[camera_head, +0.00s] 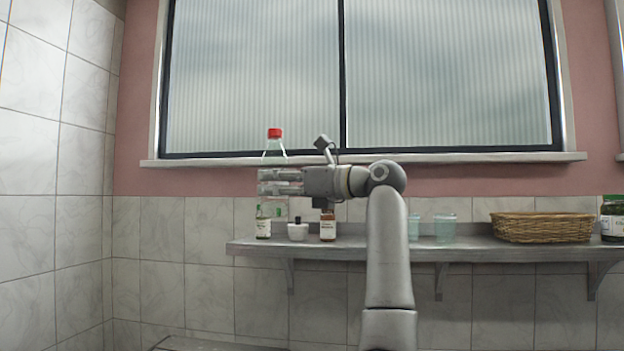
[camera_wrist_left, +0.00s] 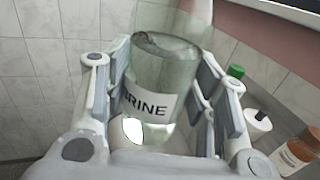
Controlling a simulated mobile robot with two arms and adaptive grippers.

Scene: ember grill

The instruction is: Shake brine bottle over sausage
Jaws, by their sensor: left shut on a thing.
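The brine bottle is a clear bottle with a red cap (camera_head: 275,152). It stands upright in the jaws of my left gripper (camera_head: 278,182), in front of the wall and above the shelf's left end. In the left wrist view the bottle (camera_wrist_left: 160,75) sits between the two fingers, and its white label reads "BRINE". The gripper is shut around its middle. Clear liquid shows inside the bottle. The sausage is in neither view. My right gripper is not in view.
A grey wall shelf (camera_head: 470,254) holds a green-capped bottle (camera_head: 263,228), a small white pot (camera_head: 297,232), a brown bottle (camera_head: 328,228), glasses (camera_head: 445,228), a wicker basket (camera_head: 542,227) and a dark jar (camera_head: 612,218). The tiled wall left of the shelf is clear.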

